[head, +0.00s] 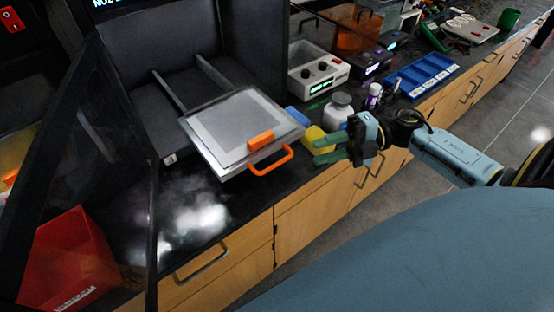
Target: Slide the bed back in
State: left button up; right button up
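The bed (235,122) is a flat grey plate with a pale rim. It sticks out of the dark open chamber of a machine (178,55) on two rails (213,74), over the black counter. An orange handle (286,166) and an orange clip (260,141) are on its front edge. My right gripper (316,150) has green fingers spread apart, with nothing between them that I can make out as held. It is to the right of the handle, apart from it, pointing left toward it. My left gripper is not in view.
A dark see-through door (95,150) stands open at the left, with a red bin (67,262) behind it. A yellow item (313,137), a white jar (338,110) and a blue tray (421,75) stand right of the bed. The counter before the bed is clear.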

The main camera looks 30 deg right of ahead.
aim_at(279, 161)
jog(key=x, duration=1)
jog(key=shift+w+a, duration=0.2)
jog(key=shift+a, duration=0.05)
grip_shut()
